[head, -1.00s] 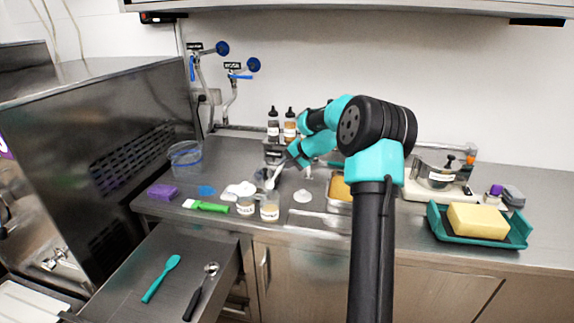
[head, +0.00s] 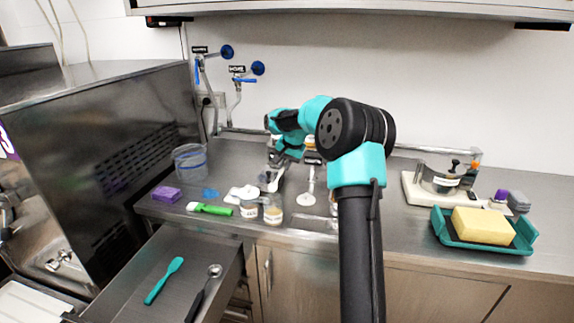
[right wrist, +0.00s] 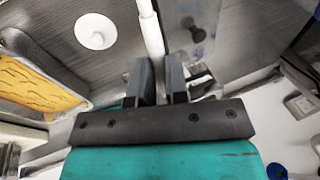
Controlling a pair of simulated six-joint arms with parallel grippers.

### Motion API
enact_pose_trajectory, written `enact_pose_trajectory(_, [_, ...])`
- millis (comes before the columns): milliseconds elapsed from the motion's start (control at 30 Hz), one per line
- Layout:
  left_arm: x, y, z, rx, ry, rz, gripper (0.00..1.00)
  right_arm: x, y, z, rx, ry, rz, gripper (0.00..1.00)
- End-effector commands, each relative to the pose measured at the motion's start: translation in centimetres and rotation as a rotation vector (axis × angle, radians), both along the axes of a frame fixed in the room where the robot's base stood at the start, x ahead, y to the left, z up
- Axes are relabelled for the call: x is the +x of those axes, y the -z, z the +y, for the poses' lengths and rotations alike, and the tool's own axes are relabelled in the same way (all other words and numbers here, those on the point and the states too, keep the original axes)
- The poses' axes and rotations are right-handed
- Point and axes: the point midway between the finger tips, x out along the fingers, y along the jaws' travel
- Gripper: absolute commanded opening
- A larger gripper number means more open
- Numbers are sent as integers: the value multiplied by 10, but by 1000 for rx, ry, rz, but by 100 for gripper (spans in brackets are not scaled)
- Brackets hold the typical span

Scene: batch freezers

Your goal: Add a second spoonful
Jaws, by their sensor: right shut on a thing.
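My right gripper (head: 280,168) is over the back middle of the counter, partly hidden by my own arm. In the right wrist view its two fingers (right wrist: 158,75) are shut on a white spoon handle (right wrist: 150,28), which runs up out of the picture; the spoon's bowl is not clear. In the head view the spoon (head: 277,182) slants down beside the jars. Two small labelled jars, a left one (head: 249,209) and a right one (head: 272,215), stand near the counter's front edge. My left gripper is out of view.
An open drawer (head: 215,250) holds a teal spatula (head: 164,280) and a black-handled scoop (head: 203,292). A clear tub (head: 190,162), purple sponge (head: 166,194) and green brush (head: 210,209) lie left. A scale (head: 415,193) and teal tray (head: 449,238) with a yellow block stand right.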

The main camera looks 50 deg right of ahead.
Motion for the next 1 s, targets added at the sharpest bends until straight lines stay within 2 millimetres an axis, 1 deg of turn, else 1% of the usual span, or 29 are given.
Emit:
enact_pose_trajectory(367, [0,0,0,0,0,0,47,12,-2,6,-142,-4,276,0])
enact_pose_trajectory(400, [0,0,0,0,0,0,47,10,-8,5,-141,2,273,0])
enact_pose_trajectory(500, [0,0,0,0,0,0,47,10,-16,5,-140,1,270,0])
enact_pose_trajectory(633, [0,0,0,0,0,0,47,10,-24,5,-139,1,270,0])
enact_pose_trajectory(800, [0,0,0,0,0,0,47,10,-28,5,-138,1,269,0])
enact_pose_trajectory(1000, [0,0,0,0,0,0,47,10,-28,5,-138,0,270,0])
